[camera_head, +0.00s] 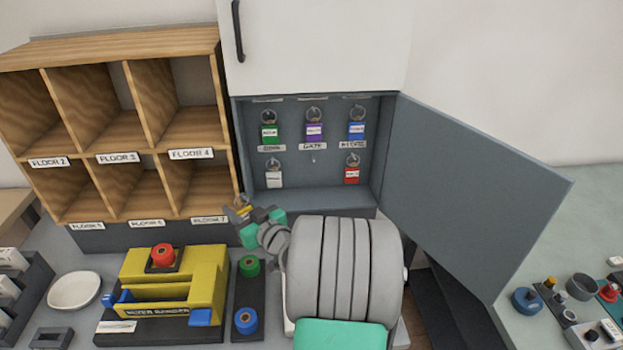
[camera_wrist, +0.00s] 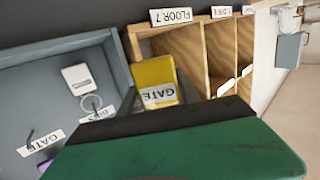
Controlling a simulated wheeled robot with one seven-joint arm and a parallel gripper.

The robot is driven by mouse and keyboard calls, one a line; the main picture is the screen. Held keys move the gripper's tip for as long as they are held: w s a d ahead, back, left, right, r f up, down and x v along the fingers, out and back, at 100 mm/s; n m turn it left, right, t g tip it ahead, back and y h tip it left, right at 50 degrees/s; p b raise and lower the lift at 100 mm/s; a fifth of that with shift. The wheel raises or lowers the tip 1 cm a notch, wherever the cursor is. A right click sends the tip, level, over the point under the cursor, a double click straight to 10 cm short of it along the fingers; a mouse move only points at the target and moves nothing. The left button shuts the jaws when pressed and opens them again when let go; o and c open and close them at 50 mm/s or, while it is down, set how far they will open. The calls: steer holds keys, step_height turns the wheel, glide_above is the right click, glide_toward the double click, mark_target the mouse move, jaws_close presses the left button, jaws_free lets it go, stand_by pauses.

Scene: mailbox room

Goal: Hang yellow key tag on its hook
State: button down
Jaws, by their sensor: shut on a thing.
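My gripper (camera_head: 246,212) is shut on the yellow key tag (camera_head: 243,209), left of the open key cabinet's lower front edge. In the wrist view the yellow tag (camera_wrist: 154,80) shows a white label reading GATE and sticks out beyond the gripper; its ring is not clear. A bare hook (camera_head: 313,158) is in the lower middle of the cabinet (camera_head: 330,198), below a GATE label (camera_head: 313,146). The tag is apart from this hook, to its left and lower in the head view. The hook also shows in the wrist view (camera_wrist: 31,136).
Green (camera_head: 269,132), purple (camera_head: 314,131) and blue (camera_head: 357,130) tags hang above; white (camera_head: 274,179) and red (camera_head: 351,175) tags hang below. The cabinet door (camera_head: 475,190) stands open right. A wooden sorter (camera_head: 148,150) stands close left. A yellow stamp machine (camera_head: 170,285) sits in front.

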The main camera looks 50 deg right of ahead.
mark_target(309, 164)
steer(key=s+d+r+m+g+h+p, duration=0.1)
steer(key=s+d+m+h, duration=0.2)
steer(key=d, duration=0.6)
steer(key=s+d+r+m+g+h+p, duration=0.1)
steer(key=s+d+g+h, duration=0.15)
steer(key=s+d, duration=0.55)
steer(key=shift+t, duration=0.45)
steer(key=shift+w+d+f+p, duration=0.15)
steer(key=shift+w+d+p, duration=0.1)
steer(key=shift+w+d, duration=0.95)
steer(key=shift+w+d+f+p, duration=0.2)
steer(key=shift+w+d, duration=0.65)
steer(key=shift+w, duration=0.6)
steer(key=shift+w+d+f+p, duration=0.1)
steer(key=shift+w+d+p, duration=0.15)
steer(key=shift+w+d, duration=0.95)
steer(key=shift+w+r, duration=0.3)
steer(key=shift+r, duration=0.2)
steer(key=shift+d+f+h+b, duration=0.1)
steer(key=shift+h+b, duration=0.15)
steer(key=shift+b, duration=0.65)
steer(key=shift+f+b, duration=0.25)
steer(key=shift+b, duration=0.45)
